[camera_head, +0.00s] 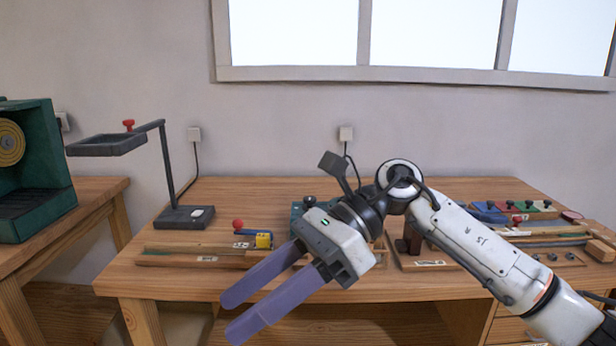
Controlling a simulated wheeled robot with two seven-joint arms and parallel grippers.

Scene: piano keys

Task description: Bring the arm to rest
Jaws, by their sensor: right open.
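My right arm comes in from the lower right and reaches across the front of the wooden table (150,280). Its gripper (237,314) points to the lower left, with its two purple fingers apart and nothing between them. The fingers show in front of the table's front edge, left of the middle. The hand and wrist hide part of the things on the middle of the table. My left gripper is not in view.
A wooden board with a yellow block (263,240) and a red ball (238,225) lies left of middle. Coloured pieces (515,212) lie at the right. A green box (45,170) stands on a left-hand table.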

